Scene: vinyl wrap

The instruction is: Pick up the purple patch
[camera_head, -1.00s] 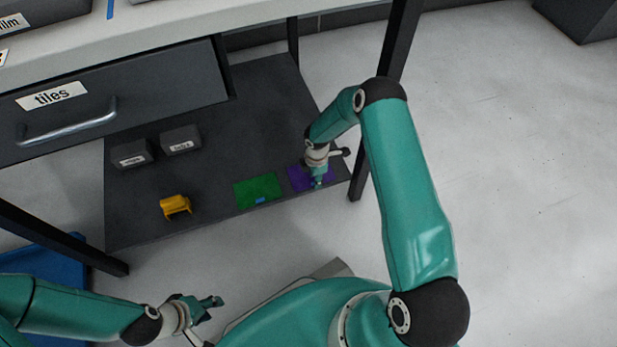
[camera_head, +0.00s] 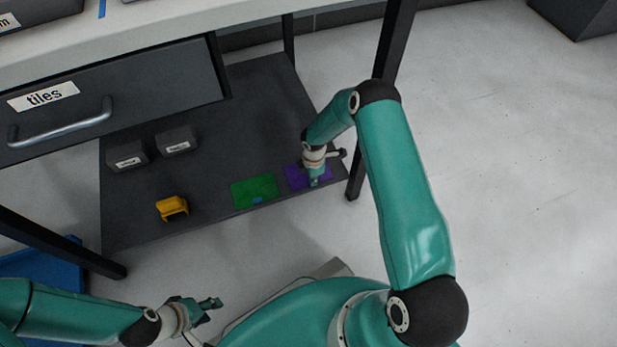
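The purple patch (camera_head: 295,177) lies flat on the dark lower shelf (camera_head: 235,115), near its front right corner. My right gripper (camera_head: 314,182) points down at the patch and covers part of it. Its fingertips are at the patch surface or just above it; I cannot tell whether they touch it, or whether they are open or shut. My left gripper (camera_head: 214,309) is at the bottom of the view, in front of the shelf and away from the patch. Its fingers are too small to judge.
A green patch (camera_head: 253,188) lies just left of the purple one. A yellow object (camera_head: 172,207) and two small dark labelled boxes (camera_head: 176,142) (camera_head: 127,157) are further left. The "tiles" drawer (camera_head: 110,95) and a table leg (camera_head: 371,140) bound the space.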

